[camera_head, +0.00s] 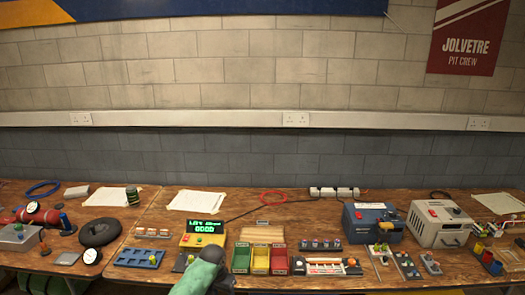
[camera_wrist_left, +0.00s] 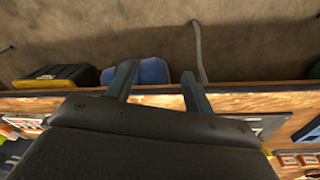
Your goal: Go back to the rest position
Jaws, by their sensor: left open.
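My left gripper (camera_wrist_left: 158,82) shows in the left wrist view with its two dark fingers spread apart and nothing between them. The fingers point toward the wooden bench edge (camera_wrist_left: 60,103) and the floor beyond. In the head view a green and grey part of my arm (camera_head: 200,275) reaches in at the bottom middle, in front of the bench. The gripper fingers cannot be made out there. My right gripper is in neither view.
The wooden bench (camera_head: 145,225) spans the head view. Near my arm stand a tester reading GOOD (camera_head: 205,227) and red, yellow and green bins (camera_head: 261,260). A blue box (camera_head: 372,222) and a beige box (camera_head: 438,224) stand to the right.

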